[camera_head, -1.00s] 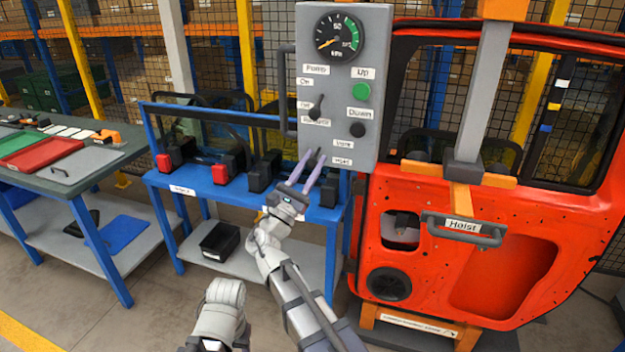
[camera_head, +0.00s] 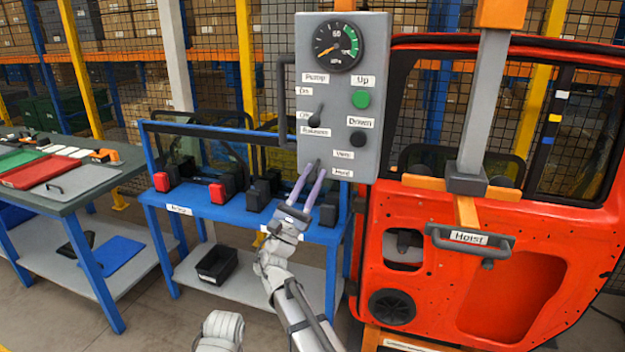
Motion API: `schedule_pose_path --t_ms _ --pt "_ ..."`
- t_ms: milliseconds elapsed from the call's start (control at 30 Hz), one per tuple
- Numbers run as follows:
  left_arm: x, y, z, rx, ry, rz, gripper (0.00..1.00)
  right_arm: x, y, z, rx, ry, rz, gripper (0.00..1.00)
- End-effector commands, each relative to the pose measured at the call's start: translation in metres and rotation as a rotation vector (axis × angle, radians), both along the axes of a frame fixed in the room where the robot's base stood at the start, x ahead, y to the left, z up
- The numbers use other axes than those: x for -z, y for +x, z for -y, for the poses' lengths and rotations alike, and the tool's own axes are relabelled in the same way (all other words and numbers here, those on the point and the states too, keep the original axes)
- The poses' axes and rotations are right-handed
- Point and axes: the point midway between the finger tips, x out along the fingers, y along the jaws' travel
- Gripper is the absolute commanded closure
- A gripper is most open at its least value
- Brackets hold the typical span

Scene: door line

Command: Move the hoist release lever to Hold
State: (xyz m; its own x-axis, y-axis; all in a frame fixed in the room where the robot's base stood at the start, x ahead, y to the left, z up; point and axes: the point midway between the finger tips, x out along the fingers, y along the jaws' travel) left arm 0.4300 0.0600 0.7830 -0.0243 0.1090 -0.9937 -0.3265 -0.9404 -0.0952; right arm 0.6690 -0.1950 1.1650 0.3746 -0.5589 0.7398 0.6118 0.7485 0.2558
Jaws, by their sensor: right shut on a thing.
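The grey control panel (camera_head: 329,70) stands upright at top centre. My right gripper (camera_head: 314,170) reaches up to its lower left part, with two long pale purple fingers close together. The fingers are shut on the hoist release lever, a small dark piece at their tips that is mostly hidden. Two small labels, the lower one apparently reading Hold (camera_head: 342,173), sit just right of the fingertips. I cannot tell which label the lever points to. My left gripper is out of view; only a pale arm part shows at the bottom.
A pump lever (camera_head: 318,116), a green Up button (camera_head: 361,99), a black Down button (camera_head: 358,139) and a gauge (camera_head: 337,42) are on the panel. A red door (camera_head: 440,275) hangs close on the right. A blue bench (camera_head: 190,199) stands behind the arm.

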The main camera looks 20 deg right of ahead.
Motion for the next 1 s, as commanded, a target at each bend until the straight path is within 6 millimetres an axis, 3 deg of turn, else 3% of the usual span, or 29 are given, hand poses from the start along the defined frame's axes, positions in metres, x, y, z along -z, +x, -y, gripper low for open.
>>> schedule_pose_path --t_ms 33,67,300,667,1000 --pt "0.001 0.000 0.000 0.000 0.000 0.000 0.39 0.001 -0.001 0.000 0.001 0.002 0.001 1.00" --pt "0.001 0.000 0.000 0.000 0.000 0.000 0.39 0.001 -0.001 0.000 0.001 0.002 0.001 0.65" --pt "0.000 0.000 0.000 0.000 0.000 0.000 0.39 0.001 -0.001 0.000 0.000 0.001 0.000 0.39" --pt "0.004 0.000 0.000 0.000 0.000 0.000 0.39 0.004 -0.002 -0.002 0.000 0.001 0.000 0.39" --pt "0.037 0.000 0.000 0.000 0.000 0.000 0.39 0.037 -0.017 -0.024 -0.003 0.002 0.000 0.39"
